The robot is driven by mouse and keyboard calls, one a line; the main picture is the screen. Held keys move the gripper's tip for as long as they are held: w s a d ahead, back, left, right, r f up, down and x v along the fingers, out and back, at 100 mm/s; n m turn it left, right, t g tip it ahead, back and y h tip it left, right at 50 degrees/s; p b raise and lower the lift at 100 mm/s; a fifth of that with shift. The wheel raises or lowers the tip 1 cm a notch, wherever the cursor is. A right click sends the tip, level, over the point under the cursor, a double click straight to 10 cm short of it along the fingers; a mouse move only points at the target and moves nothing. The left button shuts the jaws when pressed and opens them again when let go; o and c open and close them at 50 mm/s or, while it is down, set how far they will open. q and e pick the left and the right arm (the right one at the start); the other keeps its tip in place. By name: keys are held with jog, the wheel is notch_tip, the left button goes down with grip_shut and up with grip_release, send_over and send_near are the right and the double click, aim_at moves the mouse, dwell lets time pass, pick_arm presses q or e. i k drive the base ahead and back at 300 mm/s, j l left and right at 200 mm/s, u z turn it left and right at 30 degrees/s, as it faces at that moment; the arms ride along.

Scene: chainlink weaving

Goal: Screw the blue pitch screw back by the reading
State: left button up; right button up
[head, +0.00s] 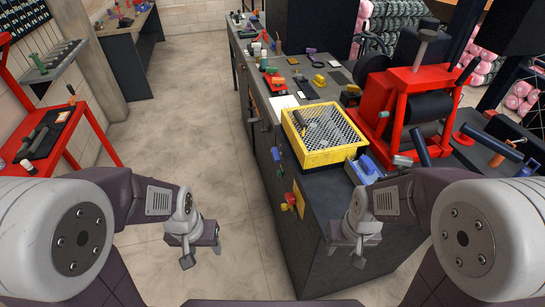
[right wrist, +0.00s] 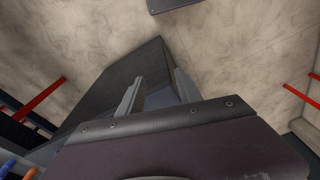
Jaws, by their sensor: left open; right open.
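Several blue parts show in the head view, and I cannot tell which one is the pitch screw. A blue block-like part (head: 366,168) sits at the front right of the yellow tray. A small blue knob (head: 276,154) is on the bench's left side. A dark blue handle (head: 421,149) sticks out below the red machine (head: 411,78). No reading is legible. My left gripper (head: 203,254) is open and empty over the floor, left of the bench. My right gripper (head: 346,250) is open and empty by the bench's front end; its spread fingers show in the right wrist view (right wrist: 157,88).
A yellow tray (head: 330,159) with mesh lies on the dark bench (head: 345,200). Red, green and yellow knobs (head: 291,201) stick out from the bench's side. A red-framed stand (head: 95,135) is at left. The floor (head: 195,110) between is clear.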

aim_at(277, 154)
jog(key=i+j+z, duration=0.1)
jog(key=i+j, duration=0.8)
jog(key=j, duration=0.2)
jog(key=i+j+z, duration=0.15)
jog(key=i+j, duration=0.3)
jog(key=j, duration=0.1)
